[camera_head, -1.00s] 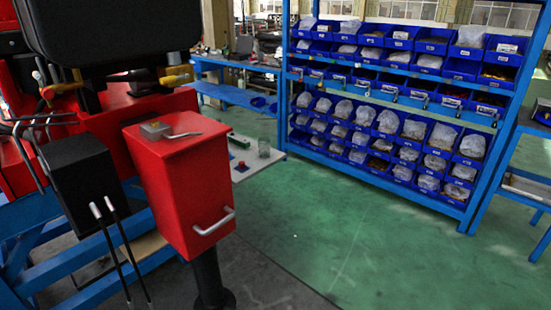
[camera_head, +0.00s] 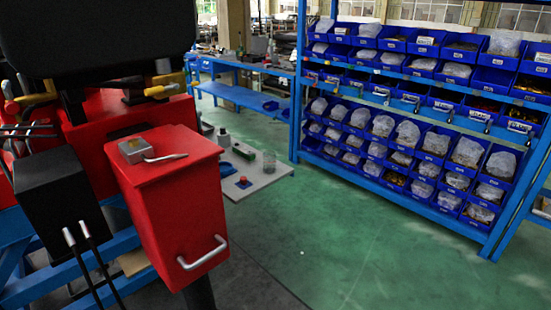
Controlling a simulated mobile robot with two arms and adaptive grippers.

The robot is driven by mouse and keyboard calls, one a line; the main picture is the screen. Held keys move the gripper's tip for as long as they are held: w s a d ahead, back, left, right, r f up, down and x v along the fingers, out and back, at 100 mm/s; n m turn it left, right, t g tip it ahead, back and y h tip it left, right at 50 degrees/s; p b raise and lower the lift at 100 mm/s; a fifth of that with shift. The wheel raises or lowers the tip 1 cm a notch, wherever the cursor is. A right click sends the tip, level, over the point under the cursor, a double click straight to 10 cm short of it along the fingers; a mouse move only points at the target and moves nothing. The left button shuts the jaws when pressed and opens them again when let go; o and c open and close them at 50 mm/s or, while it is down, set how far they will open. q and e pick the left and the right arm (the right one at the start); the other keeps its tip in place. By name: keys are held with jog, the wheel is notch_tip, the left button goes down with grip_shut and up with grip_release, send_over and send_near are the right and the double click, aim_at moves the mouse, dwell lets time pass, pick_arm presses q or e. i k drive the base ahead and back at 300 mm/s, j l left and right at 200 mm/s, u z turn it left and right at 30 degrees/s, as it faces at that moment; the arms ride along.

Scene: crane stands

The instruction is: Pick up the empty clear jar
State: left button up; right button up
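A small clear jar (camera_head: 269,161) stands upright near the right end of a light grey tabletop (camera_head: 262,181), beyond the red box. It looks see-through and empty, though it is small in the view. Neither of my grippers shows in the head view.
A red box (camera_head: 185,205) with a handle stands in front, partly hiding the tabletop; a small grey case (camera_head: 132,150) and a metal tool (camera_head: 165,157) lie on it. A green item (camera_head: 243,151) and a red item (camera_head: 243,182) are near the jar. A blue bin rack (camera_head: 400,130) stands right. Green floor (camera_head: 310,240) is open.

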aim_at(269, 162)
jog(key=i+l+u, duration=0.65)
jog(key=i+l, duration=0.15)
jog(key=l, duration=0.2)
